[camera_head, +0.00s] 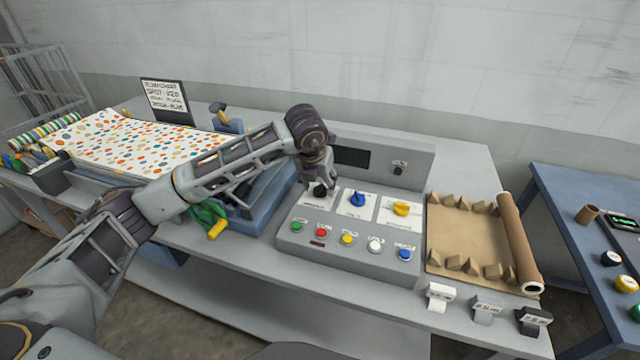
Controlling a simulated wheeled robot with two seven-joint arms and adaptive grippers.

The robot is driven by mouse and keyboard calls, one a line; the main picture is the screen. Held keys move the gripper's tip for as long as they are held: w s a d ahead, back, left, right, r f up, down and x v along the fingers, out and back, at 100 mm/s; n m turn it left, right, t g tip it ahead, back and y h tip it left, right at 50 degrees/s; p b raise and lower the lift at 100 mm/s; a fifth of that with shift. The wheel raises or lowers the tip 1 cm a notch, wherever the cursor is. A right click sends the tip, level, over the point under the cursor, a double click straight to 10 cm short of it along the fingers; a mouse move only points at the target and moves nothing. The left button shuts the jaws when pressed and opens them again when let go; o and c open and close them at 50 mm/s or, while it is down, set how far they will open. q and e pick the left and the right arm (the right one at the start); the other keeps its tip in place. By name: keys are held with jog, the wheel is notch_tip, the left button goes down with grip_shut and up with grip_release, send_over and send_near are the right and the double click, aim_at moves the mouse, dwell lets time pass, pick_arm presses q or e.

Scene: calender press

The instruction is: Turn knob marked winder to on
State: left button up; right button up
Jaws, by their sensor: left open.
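The grey control panel (345,256) stands on the table in the head view. Its upper row has a black knob (319,190), a blue knob (357,199) and a yellow knob (402,208), each on a white label plate. The label lettering is too small to read, so I cannot tell which is marked winder. My left gripper (320,184) is open and points down at the black knob, partly covering it. I cannot tell whether the fingers touch the knob. My right gripper is out of view.
A row of coloured buttons (347,239) runs along the panel front. A raised back part carries a dark display (352,156) and a small switch (399,168). Brown paper (462,235) with a roll lies to the right. Spotted fabric (140,145) lies left, near a sign (167,98).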

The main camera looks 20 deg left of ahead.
pick_arm(q)
jog(key=shift+w+f, duration=0.15)
jog(key=shift+f, duration=0.3)
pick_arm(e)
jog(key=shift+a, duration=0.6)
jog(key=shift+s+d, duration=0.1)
pick_arm(q)
jog(key=c, duration=0.9)
jog(key=shift+c, duration=0.2)
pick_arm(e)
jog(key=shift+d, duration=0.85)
